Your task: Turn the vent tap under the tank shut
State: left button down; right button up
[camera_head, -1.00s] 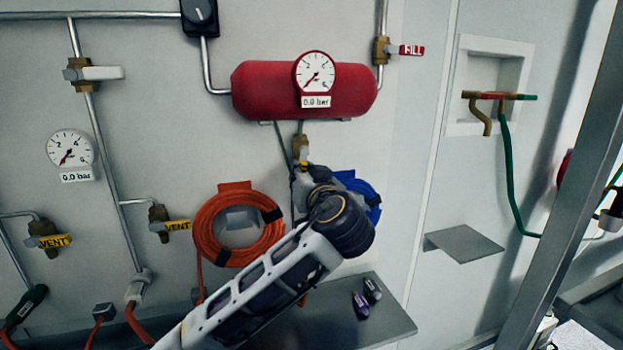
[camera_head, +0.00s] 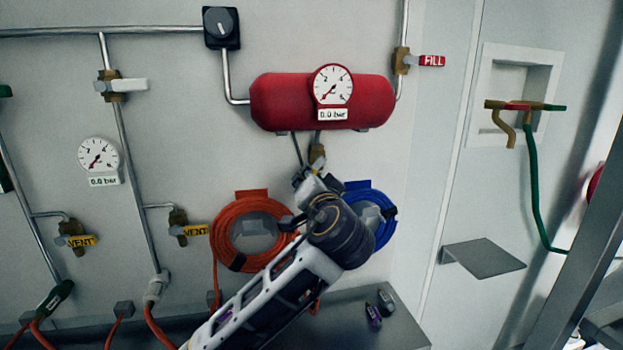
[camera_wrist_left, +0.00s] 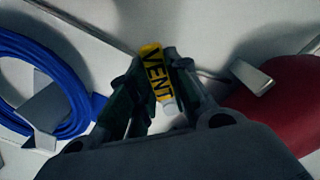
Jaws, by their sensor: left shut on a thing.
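The red tank (camera_head: 275,103) hangs on the wall with its gauge reading 0.0 bar. The brass vent tap (camera_head: 317,153) is on a pipe under the tank. My left gripper (camera_head: 308,177) is just below the tap and hides most of its handle in the head view. In the left wrist view, the yellow VENT handle (camera_wrist_left: 156,72) lies between the fingers of my left gripper (camera_wrist_left: 158,68), which is shut on it. My right gripper is in neither view.
An orange hose coil (camera_head: 222,235) and a blue hose coil (camera_head: 386,225) hang on either side of my left wrist. A grey shelf (camera_head: 400,335) is below. The red FILL tap (camera_head: 431,61) is up right of the tank. Two other yellow VENT taps are at left.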

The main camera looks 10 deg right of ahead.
pick_arm(q)
jog(key=r+m+p, duration=0.1)
jog(key=m+p, duration=0.1)
jog(key=m, duration=0.1)
jog(key=a+r+m+p, duration=0.1)
jog(key=m+p, duration=0.2)
jog(key=r+m+p, duration=0.1)
jog(key=m+p, duration=0.2)
jog(key=shift+a+r, duration=0.25)
jog(key=shift+r, duration=0.05)
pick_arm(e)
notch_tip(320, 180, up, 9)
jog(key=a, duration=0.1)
pick_arm(q)
jog(key=shift+m, duration=0.3)
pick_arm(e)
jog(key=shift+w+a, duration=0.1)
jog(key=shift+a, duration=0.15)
pick_arm(q)
jog(key=c, duration=1.4)
grip_release()
jog(key=shift+o, duration=0.4)
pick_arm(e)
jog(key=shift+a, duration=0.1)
